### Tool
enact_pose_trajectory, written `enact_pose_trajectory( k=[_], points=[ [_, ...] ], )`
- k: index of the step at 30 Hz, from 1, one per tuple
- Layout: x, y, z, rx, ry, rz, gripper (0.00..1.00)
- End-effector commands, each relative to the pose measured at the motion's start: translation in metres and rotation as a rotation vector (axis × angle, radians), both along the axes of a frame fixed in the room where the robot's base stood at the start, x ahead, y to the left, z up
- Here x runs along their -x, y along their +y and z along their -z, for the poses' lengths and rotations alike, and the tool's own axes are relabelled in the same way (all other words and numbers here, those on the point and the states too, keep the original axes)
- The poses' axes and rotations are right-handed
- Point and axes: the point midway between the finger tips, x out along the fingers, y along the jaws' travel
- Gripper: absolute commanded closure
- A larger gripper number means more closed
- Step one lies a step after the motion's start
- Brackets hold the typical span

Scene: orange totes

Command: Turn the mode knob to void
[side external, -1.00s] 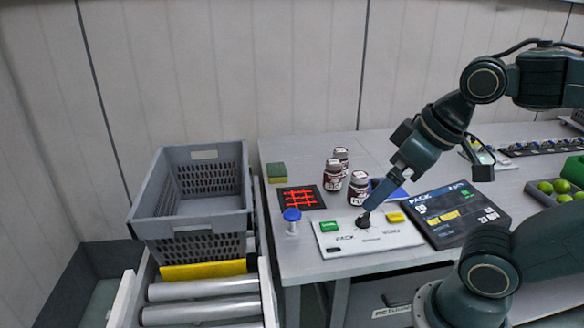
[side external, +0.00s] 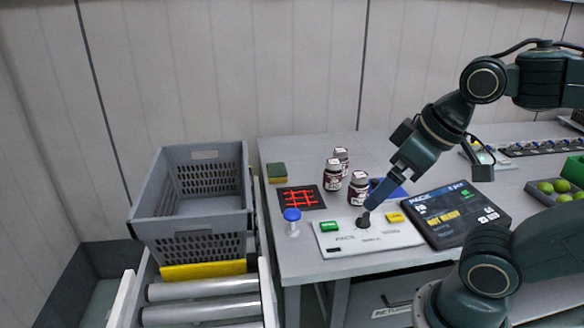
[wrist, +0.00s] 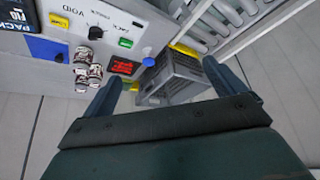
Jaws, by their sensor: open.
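The mode knob (side external: 363,221) is a small black knob on the white control panel (side external: 345,243), between a green button (side external: 328,226) and a yellow button (side external: 394,217). In the wrist view the knob (wrist: 95,32) stands near printed PACK, CHECK and VOID labels; its pointer direction is too small to tell.
Several dark bottles (side external: 358,189) stand behind the panel, near a blue item (side external: 388,188). A tilted screen (side external: 452,216) is to the right. A blue-topped post (side external: 292,216) and a red-lined pad (side external: 301,198) are left. A grey crate (side external: 190,221) sits on rollers.

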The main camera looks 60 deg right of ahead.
Motion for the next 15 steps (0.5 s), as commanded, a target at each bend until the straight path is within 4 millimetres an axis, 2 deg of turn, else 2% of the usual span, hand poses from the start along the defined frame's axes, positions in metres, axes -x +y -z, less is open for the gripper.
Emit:
enact_pose_trajectory(
  k=[1, 6, 9, 15],
  points=[
    [0.000, 0.000, 0.000, -0.001, 0.000, 0.002, 0.16],
    [-0.004, -0.003, 0.000, -0.014, 0.013, 0.043, 0.49],
    [-0.010, -0.008, 0.000, -0.036, 0.033, 0.111, 0.65],
    [-0.031, -0.026, 0.003, -0.109, 0.095, 0.341, 0.65]
  ],
)
